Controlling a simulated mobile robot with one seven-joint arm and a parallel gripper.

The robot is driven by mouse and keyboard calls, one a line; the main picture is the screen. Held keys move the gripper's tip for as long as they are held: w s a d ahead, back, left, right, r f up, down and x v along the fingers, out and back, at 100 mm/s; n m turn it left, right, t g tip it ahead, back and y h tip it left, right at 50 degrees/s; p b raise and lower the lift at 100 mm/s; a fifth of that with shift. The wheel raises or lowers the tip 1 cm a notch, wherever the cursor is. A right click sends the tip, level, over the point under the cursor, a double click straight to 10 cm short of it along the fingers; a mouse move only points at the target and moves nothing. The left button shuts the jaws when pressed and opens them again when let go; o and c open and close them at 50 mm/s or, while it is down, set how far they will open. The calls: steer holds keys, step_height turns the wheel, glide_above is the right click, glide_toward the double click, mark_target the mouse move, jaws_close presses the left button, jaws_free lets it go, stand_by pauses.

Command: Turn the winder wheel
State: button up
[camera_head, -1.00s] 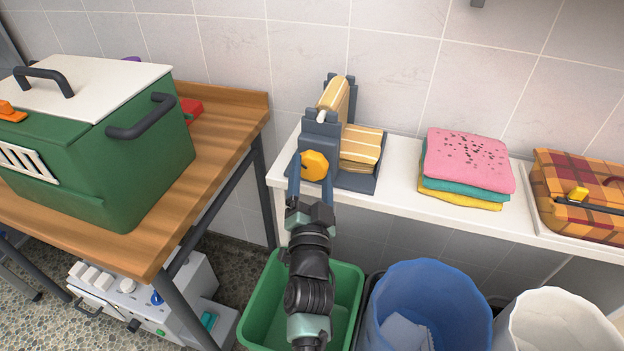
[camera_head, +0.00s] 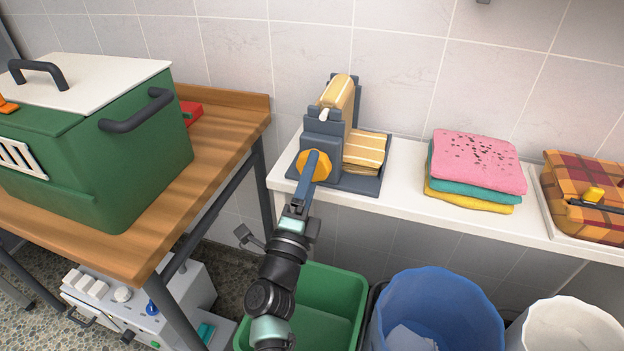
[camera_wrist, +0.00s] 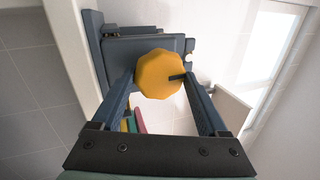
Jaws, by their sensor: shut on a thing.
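The winder (camera_head: 328,140) is a dark blue-grey stand on the white shelf, with a yellow striped towel roll (camera_head: 339,93) at its top and striped cloth (camera_head: 364,150) at its right. Its yellow-orange wheel (camera_head: 318,163) faces me at the front. My gripper (camera_head: 311,168) reaches up to the wheel from below. In the wrist view the two blue fingers (camera_wrist: 158,88) stand on either side of the wheel (camera_wrist: 159,74), shut on it. In the head view a finger covers part of the wheel.
A pink, teal and yellow towel stack (camera_head: 474,170) and a plaid bundle (camera_head: 583,190) lie right on the white shelf (camera_head: 408,208). A green box (camera_head: 95,150) stands on the wooden table at left. Green (camera_head: 337,290), blue (camera_head: 440,300) and white bins stand below.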

steer(key=shift+w+a+r+m+g+h+b, duration=0.15)
steer(key=shift+m+g+h+b, duration=0.6)
steer(key=shift+m, duration=2.3)
steer(key=shift+s+a+f+m+g+h+b, duration=0.1)
steer(key=shift+m+g+h+b, duration=0.65)
steer(key=shift+m, duration=2.25)
steer(key=shift+w+a+r+m+g+h+b, duration=0.15)
steer(key=shift+m+g+h+b, duration=0.6)
steer(key=shift+m, duration=2.3)
steer(key=shift+s+m+g+p, duration=0.1)
steer(key=shift+m+g+p, duration=0.2)
steer(key=shift+g+p, duration=0.05)
steer(key=o, duration=1.3)
steer(key=shift+c, duration=0.2)
steer(key=p+v, duration=0.1)
steer(key=v, duration=1.2)
